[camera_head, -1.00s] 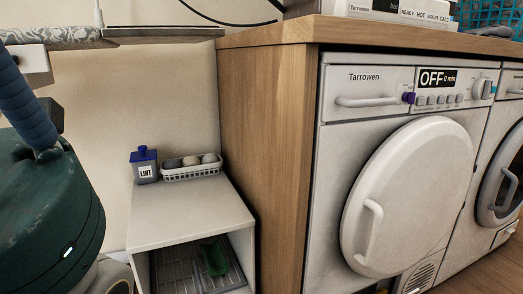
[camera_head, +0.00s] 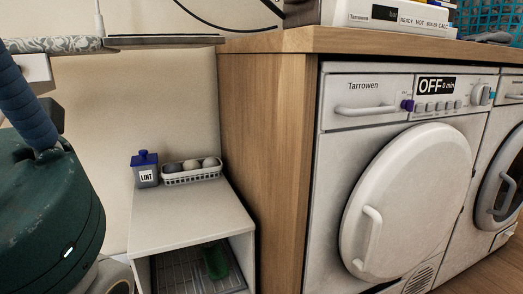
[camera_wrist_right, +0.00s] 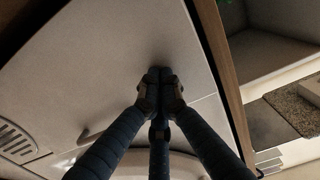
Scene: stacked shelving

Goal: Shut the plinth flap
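The plinth flap appears as the broad pale panel (camera_wrist_right: 125,45) in the right wrist view, at the base of the white dryer. A slotted grille (camera_wrist_right: 18,140) shows at the left of that view. In the head view only the grille (camera_head: 418,280) area shows below the round door, at the bottom edge; most of the flap is out of frame. My right gripper (camera_wrist_right: 160,78) has its fingertips together, with nothing visible between them. The tips are close to the pale panel; I cannot tell whether they touch it. My left gripper is not in view.
The dryer's round door (camera_head: 405,200) is shut. A wooden side panel (camera_head: 268,150) stands left of the dryer. Beside it is a low white cabinet (camera_head: 190,215) with a lint box (camera_head: 145,169) and a basket (camera_head: 193,175). A green canister vacuum (camera_head: 45,210) stands at the left.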

